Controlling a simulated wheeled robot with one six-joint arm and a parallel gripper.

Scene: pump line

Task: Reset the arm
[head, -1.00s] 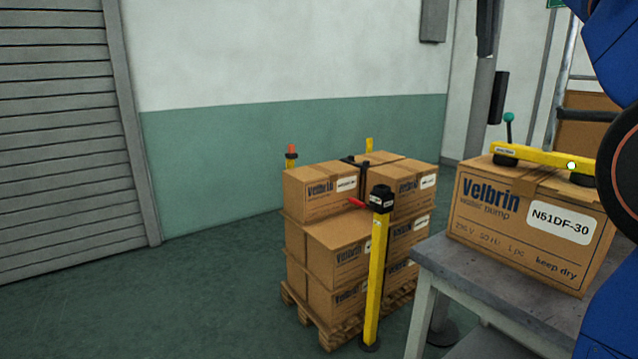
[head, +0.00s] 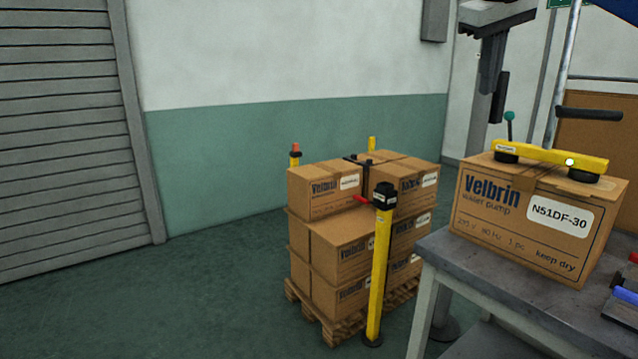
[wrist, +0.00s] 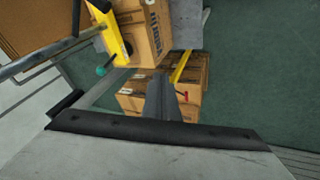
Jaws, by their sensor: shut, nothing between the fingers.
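My gripper (head: 488,88) hangs at the upper right of the head view, fingers pointing down, in front of the grey post. Its fingers are together and empty; they also show in the wrist view (wrist: 162,80). It is apart from the carton (head: 520,215) labelled N51DF-30, up and to its left in the picture. A small part of my blue arm shows at the top right corner. In the wrist view, the carton (wrist: 150,35) is beyond the fingertips, at the top.
A yellow bar with black pads (head: 550,155) lies on the carton, which stands on a grey table (head: 450,265). Stacked cartons (head: 340,245) sit on a wooden pallet (head: 345,328), with a yellow post (head: 378,280) in front. Floor (head: 150,300) at left is clear.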

